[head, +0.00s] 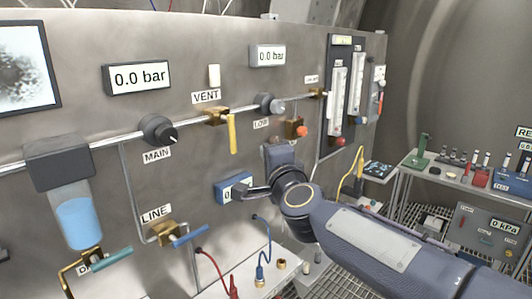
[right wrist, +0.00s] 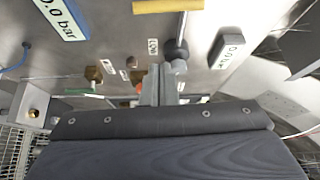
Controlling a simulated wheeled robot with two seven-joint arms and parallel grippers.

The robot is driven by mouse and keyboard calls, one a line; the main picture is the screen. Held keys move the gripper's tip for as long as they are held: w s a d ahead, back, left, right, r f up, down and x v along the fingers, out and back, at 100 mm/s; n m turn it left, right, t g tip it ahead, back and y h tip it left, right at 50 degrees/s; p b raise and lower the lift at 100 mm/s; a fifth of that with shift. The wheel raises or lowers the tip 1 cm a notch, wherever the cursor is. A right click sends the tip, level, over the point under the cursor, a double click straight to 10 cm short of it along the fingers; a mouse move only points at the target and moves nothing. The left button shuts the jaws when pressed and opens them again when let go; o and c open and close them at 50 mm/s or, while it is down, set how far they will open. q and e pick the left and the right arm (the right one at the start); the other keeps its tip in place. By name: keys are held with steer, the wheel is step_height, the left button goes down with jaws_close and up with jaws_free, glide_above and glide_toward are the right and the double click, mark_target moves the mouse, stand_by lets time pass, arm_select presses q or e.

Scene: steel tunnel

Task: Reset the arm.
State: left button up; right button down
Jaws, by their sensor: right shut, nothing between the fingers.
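My right arm reaches in from the lower right of the head view, its dark wrist in front of the steel panel (head: 215,130). My right gripper shows in the right wrist view (right wrist: 164,84), where its grey fingers are together with nothing held. In the head view the fingertips are hard to make out behind the wrist. A dark knob with a pale front (right wrist: 176,52) appears just beyond the fingers in the wrist view; contact cannot be told. My left gripper is not in view.
The panel carries a MAIN knob (head: 158,131), a LOW knob (head: 270,104), a yellow VENT handle (head: 232,134) and a blue LINE handle (head: 190,236). A blue-framed display (head: 229,188) is close to my wrist. Red (head: 213,268) and blue (head: 264,240) cables hang below. A bench (head: 405,166) stands right.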

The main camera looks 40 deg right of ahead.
stand_by(0.3)
steer(key=s+a+f+n+y, duration=0.1)
steer(key=a+f+n+y, duration=0.55)
steer(key=a+n, duration=0.2)
steer(key=s+a+f+n+g+y, duration=0.2)
steer(key=s+a+f+n+g, duration=0.3)
steer(key=s+f, duration=0.4)
steer(key=s+a+f+n+g+y, duration=0.3)
steer(key=s+a+f+n+g, duration=0.3)
steer(key=f, duration=0.5)
steer(key=s+a+n, duration=0.1)
steer(key=s, duration=0.1)
steer(key=shift+s+f, duration=0.25)
steer(key=shift+s, duration=0.15)
